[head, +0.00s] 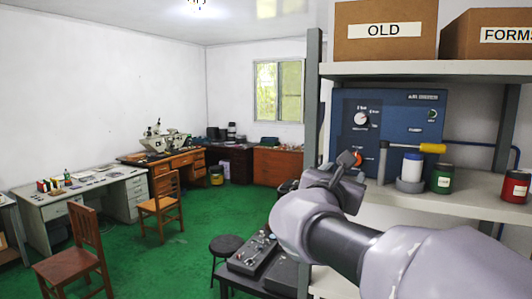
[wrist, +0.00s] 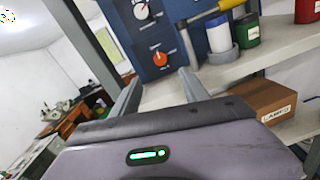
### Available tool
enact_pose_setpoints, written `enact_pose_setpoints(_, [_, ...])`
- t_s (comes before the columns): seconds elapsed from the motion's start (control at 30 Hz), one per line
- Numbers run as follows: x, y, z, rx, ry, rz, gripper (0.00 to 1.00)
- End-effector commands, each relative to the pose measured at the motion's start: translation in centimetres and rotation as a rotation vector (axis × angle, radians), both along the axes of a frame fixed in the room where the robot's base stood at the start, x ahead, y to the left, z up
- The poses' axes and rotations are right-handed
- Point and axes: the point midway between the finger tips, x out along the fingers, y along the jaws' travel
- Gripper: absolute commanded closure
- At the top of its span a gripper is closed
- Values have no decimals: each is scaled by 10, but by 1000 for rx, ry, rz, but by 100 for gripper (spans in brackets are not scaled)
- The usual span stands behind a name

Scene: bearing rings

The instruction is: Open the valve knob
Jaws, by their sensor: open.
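A blue panel box (head: 400,115) stands on the shelf. It carries an orange-red knob (wrist: 160,59) with a pointer, which is partly hidden behind my gripper in the head view (head: 357,158). A white knob (wrist: 141,11) sits above it on the same panel and also shows in the head view (head: 361,118). I cannot tell from the labels which is the valve knob. My gripper (wrist: 161,76) is open and empty. Its two fingers point toward the panel, with the orange-red knob ahead between them, seemingly apart from it.
A white-and-blue bottle (head: 412,167), a yellow-handled tool (head: 432,148), a green jar (head: 442,178) and a red jar (head: 515,187) stand right of my gripper. A grey shelf post (head: 313,100) rises at left. A cardboard box (wrist: 262,103) sits on the lower shelf.

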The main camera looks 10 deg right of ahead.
Motion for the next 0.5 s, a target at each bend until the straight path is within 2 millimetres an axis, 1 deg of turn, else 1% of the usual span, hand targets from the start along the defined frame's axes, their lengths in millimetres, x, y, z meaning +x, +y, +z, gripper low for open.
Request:
enact_pose_setpoints(0.03, [12,-11,1,-1,3,-5,47])
enact_pose_setpoints(0.1, [29,-23,1,1,3,-5,47])
enact_pose_setpoints(0.3, [76,-58,2,2,2,-4,47])
enact_pose_setpoints(0.4, [91,-69,2,4,0,-3,47])
enact_pose_setpoints(0.5, [101,-75,1,4,0,-2,47])
